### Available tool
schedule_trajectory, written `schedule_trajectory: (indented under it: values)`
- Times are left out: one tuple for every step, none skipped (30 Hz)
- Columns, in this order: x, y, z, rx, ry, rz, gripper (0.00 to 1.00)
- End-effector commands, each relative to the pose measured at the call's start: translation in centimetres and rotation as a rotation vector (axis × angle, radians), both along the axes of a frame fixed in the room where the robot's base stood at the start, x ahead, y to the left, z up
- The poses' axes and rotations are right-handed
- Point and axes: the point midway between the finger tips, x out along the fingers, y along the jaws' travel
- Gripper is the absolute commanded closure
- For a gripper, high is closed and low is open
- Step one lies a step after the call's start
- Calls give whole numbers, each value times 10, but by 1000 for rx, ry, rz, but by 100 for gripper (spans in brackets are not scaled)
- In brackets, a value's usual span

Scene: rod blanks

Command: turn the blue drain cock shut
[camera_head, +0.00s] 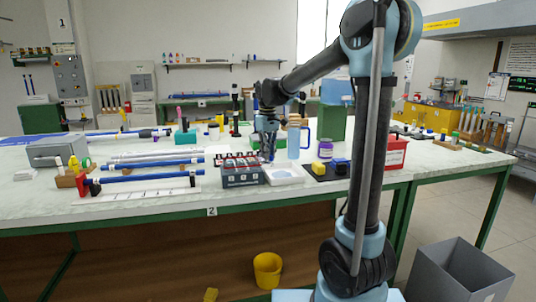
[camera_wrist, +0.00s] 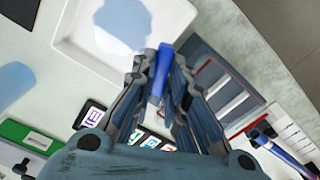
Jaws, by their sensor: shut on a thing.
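My gripper (camera_head: 268,158) points down over the table, beside the dark grey box and the white tray. In the wrist view, my gripper (camera_wrist: 163,75) has its fingers closed around a narrow blue piece, which looks like the blue drain cock (camera_wrist: 163,62). Its blue end sticks out past the fingertips towards the tray, and a paler end shows between the fingers. Its mount is hidden, so I cannot tell how far it is turned. The white tray (camera_head: 285,179) holds a pale blue patch, clear in the wrist view (camera_wrist: 75,45). In the head view the fingers hide the cock.
The dark grey box (camera_head: 242,179) with reddish slots stands left of the tray. A blue bottle (camera_head: 294,141) stands close behind my gripper. A purple-labelled jar (camera_head: 325,150), a black mat (camera_head: 322,174) and a red box (camera_head: 391,154) are to the right. Blue rods (camera_head: 150,178) lie left.

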Motion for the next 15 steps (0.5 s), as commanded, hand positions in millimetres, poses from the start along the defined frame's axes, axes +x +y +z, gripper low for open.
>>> schedule_trajectory:
  values:
    - [2,0,1,-1,-6,-43,100]
    - [2,0,1,-1,-6,-70,100]
    - [2,0,1,-1,-6,-105,100]
    - [2,1,1,-1,-6,-130,100]
    - [2,1,1,-1,-6,-154,100]
    - [2,1,1,-1,-6,-185,100]
    - [2,1,1,-1,-6,-207,100]
    - [1,1,1,-1,-6,-228,100]
    - [1,2,1,-1,-6,-256,100]
    - [1,2,1,-1,-6,-274,100]
    - [1,2,1,-1,-6,-292,100]
    - [1,2,1,-1,-6,-315,100]
    - [1,2,1,-1,-6,-329,100]
    - [1,2,1,-1,-6,-344,100]
    - [1,2,1,-1,-6,-361,100]
